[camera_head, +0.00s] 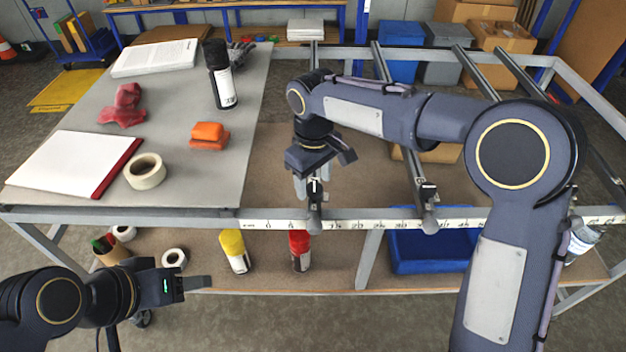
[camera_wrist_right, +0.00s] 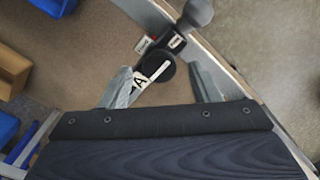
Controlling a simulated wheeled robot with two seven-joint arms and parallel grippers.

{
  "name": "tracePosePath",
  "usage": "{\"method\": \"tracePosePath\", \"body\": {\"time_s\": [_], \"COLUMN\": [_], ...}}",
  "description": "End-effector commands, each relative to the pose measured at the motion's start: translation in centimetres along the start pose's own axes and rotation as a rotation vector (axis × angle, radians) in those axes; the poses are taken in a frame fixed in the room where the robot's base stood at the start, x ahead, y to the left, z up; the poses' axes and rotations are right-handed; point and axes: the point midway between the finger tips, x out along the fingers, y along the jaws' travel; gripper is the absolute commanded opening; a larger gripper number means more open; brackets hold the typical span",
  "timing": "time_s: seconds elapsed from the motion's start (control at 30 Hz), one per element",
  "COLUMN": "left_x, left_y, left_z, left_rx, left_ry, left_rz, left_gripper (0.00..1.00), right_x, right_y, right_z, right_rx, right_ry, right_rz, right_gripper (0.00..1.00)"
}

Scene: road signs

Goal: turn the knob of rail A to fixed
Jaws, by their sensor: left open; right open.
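Rail A shows in the right wrist view by its white label "A" (camera_wrist_right: 140,83). Beside the label is a round black knob (camera_wrist_right: 155,67) with a white line slanting across it. Two small tags, one white and red (camera_wrist_right: 144,45) and one black (camera_wrist_right: 175,42), sit past the knob; their words are too small to read. My right gripper (camera_wrist_right: 163,84) is open above the rail, one finger on each side of the knob, without visible contact. In the head view this gripper (camera_head: 318,168) hides most of the knob. My left gripper (camera_head: 196,283) is open and empty, low at left.
A grey ball handle (camera_wrist_right: 198,12) stands close past the tags. A second rail (camera_head: 400,130) runs to the right of rail A. The grey tabletop (camera_head: 185,185) at left holds a black bottle (camera_head: 219,75), tape roll and notebook. A blue bin (camera_head: 430,252) sits below.

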Motion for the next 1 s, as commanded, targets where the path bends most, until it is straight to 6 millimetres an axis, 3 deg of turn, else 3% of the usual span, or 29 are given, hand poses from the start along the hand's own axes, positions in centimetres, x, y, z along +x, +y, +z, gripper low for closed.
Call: {"method": "tracePosePath", "body": {"time_s": [0.4,0.73,1.0], "left_x": [-0.03,-0.03,-0.08], "left_y": [0.01,0.01,0.04], "left_z": [-0.03,-0.03,-0.06], "left_rx": [0.000,0.000,0.000], "left_ry": [0.000,0.000,0.000], "left_rz": [0.000,0.000,0.000], "left_gripper": [0.53,0.53,0.53], "right_x": [1.04,1.01,0.97], "right_y": [0.03,0.03,0.02], "right_z": [0.02,0.01,0.00], "right_rx": [0.001,0.001,0.027], "right_ry": [0.001,0.002,0.002], "right_rz": [0.000,0.000,0.000], "right_gripper": [0.55,0.11,0.11]}}
